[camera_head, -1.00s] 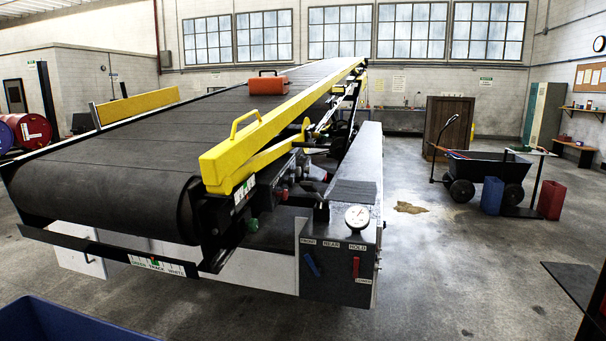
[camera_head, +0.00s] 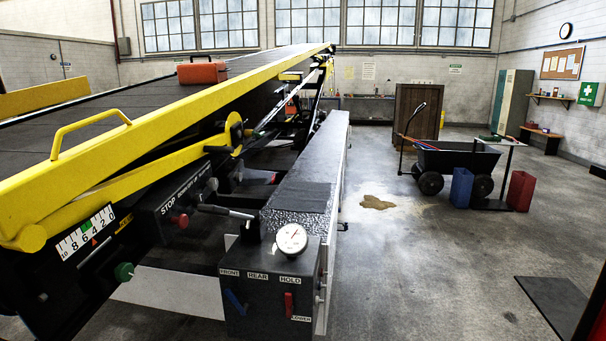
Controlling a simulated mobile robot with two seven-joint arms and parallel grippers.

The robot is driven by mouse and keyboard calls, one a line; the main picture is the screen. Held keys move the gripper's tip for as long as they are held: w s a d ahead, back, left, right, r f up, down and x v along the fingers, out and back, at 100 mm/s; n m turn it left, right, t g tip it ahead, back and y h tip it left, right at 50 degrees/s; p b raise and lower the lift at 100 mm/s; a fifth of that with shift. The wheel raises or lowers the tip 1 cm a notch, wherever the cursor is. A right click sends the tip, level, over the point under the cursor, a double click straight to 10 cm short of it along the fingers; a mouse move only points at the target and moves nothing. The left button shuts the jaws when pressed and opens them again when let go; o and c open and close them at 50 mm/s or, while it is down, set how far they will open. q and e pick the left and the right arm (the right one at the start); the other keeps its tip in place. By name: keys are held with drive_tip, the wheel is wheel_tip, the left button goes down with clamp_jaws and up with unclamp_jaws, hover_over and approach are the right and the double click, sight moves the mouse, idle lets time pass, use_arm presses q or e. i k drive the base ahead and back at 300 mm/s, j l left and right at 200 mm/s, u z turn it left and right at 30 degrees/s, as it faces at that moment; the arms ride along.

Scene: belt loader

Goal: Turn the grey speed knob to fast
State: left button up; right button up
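A dark control panel (camera_head: 165,208) is fixed to the side of the belt loader, below the yellow rail. It carries small white lettering, of which I can read STOP, and a red button (camera_head: 183,220). A small dark round control (camera_head: 211,185) sits farther along the panel. I cannot tell whether it is the grey speed knob, nor where any pointer stands. The lettering beyond STOP is too small to read. Neither of my grippers is in view.
A lever (camera_head: 226,211) sticks out beside the panel. A front box holds a dial gauge (camera_head: 291,239), a blue lever (camera_head: 235,302) and a red lever (camera_head: 289,303). A green knob (camera_head: 124,271) is lower left. An orange case (camera_head: 202,72) lies on the belt.

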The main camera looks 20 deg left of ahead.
sight(212, 184)
drive_tip(key=i+l, duration=0.15)
drive_tip(key=i, duration=0.35)
drive_tip(key=i+l, duration=0.1)
drive_tip(key=i, duration=0.4)
drive_tip(key=i+l, duration=0.15)
drive_tip(key=i, duration=0.35)
drive_tip(key=j+u, duration=0.05)
